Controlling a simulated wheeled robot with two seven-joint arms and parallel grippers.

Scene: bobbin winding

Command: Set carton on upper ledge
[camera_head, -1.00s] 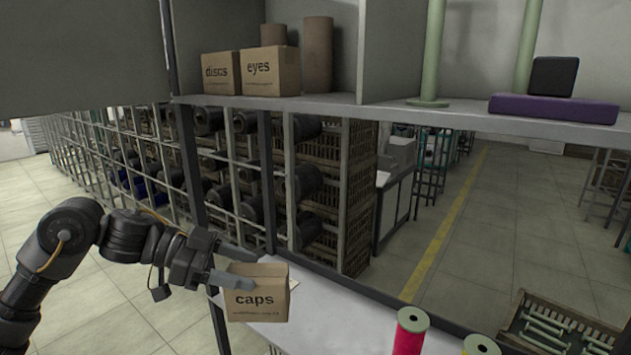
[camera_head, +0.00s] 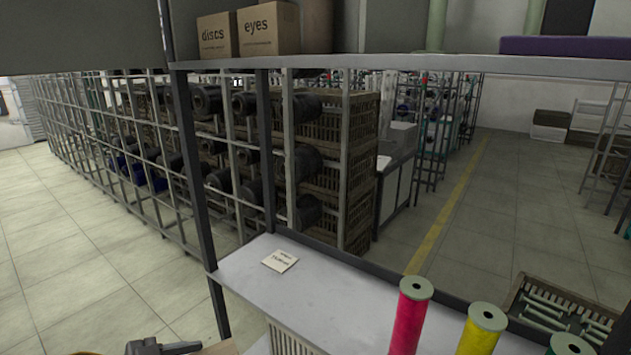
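The brown carton (camera_head: 222,348) shows only as a small strip at the bottom edge, left of centre; its label is out of view. My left gripper (camera_head: 178,349) is at the same edge, mostly cut off, with a dark finger against the carton. It has the carton, though its full grip is hidden. The upper ledge (camera_head: 400,64) is the grey shelf across the top. The cartons marked "discs" (camera_head: 216,36) and "eyes" (camera_head: 268,28) stand side by side on its left part. My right gripper is not in view.
A brown cylinder (camera_head: 317,25) stands right of "eyes", then an upright divider. A purple block (camera_head: 565,47) lies on the ledge at right. On the lower table (camera_head: 330,305) are a paper note (camera_head: 280,261), a red spool (camera_head: 410,315) and a yellow spool (camera_head: 482,330).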

